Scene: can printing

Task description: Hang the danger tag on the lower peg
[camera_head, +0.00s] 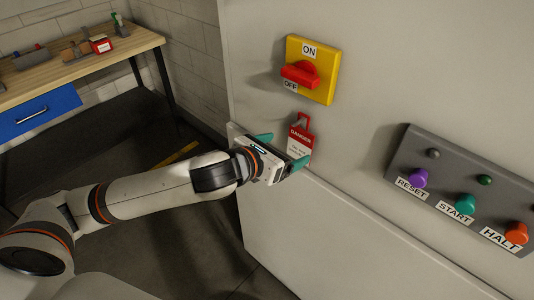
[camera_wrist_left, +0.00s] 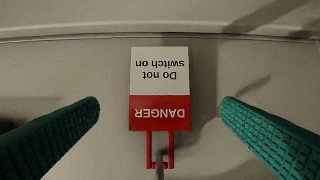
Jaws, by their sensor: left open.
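The danger tag (camera_head: 299,143), red at the top and white below with a red loop, hangs flat against the pale cabinet panel under the yellow switch plate. In the left wrist view the tag (camera_wrist_left: 159,85) appears upside down, reading "Do not switch on". A thin grey peg (camera_wrist_left: 160,160) shows within its loop. No second peg can be made out. My left gripper (camera_head: 281,151) is open, its teal fingers on either side of the tag and apart from it. It covers part of the tag in the head view. My right gripper is not in view.
The yellow plate (camera_head: 325,85) with a red rotary handle (camera_head: 300,73) is above the tag. A grey button box (camera_head: 460,160) with RESET, START and HALT buttons is to the right. A ledge (camera_head: 350,216) runs below. A wooden workbench (camera_head: 90,62) stands back left.

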